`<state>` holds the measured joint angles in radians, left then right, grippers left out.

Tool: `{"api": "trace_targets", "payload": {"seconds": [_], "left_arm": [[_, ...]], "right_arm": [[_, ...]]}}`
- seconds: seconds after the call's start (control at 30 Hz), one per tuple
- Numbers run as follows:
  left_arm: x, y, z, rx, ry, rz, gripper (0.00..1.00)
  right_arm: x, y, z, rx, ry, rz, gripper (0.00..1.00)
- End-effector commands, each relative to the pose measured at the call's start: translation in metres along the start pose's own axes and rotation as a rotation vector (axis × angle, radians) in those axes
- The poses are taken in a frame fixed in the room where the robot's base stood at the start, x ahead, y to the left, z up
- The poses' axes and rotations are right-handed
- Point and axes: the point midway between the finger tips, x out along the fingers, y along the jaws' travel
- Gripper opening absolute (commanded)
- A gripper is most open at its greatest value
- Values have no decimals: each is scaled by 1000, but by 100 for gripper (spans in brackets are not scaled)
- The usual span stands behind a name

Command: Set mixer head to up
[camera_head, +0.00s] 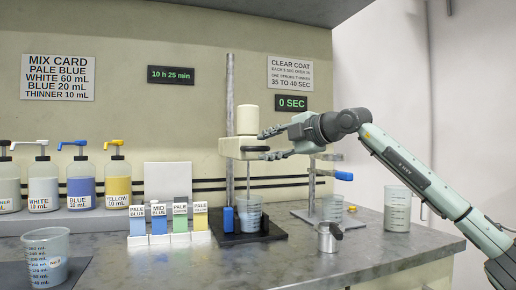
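The cream mixer head (230,148) sits on a metal post, with a round motor housing on top. Its thin shaft (248,178) points down to the clear cup with blue liquid (250,218) on the black base (232,240). My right gripper (266,145) reaches in from the right at the head's right end. Its two fingers are apart, one above the other, and the lower one overlaps the head's front. Whether they touch the head I cannot tell. My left gripper is not in view.
A blue handle (344,176) on a second stand is right of the mixer. A metal cup (327,238) and a clear measuring cup (397,210) stand on the counter. Paint cards (170,222), pump bottles (84,188) and another measuring cup (46,257) are left. The front middle counter is clear.

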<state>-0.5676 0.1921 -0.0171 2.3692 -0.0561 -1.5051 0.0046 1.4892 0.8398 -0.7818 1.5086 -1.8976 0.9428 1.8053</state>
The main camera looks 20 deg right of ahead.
Motion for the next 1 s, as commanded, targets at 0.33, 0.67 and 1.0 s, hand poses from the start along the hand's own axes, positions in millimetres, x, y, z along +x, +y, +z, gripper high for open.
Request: {"api": "trace_targets", "payload": {"seconds": [0.33,0.67,1.0], "left_arm": [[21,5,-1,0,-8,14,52],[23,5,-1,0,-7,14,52],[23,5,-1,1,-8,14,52]], "right_arm": [[42,1,-1,-1,2,2,34],[44,0,-1,-1,2,2,29],[44,-1,-1,-1,2,-1,0]]}}
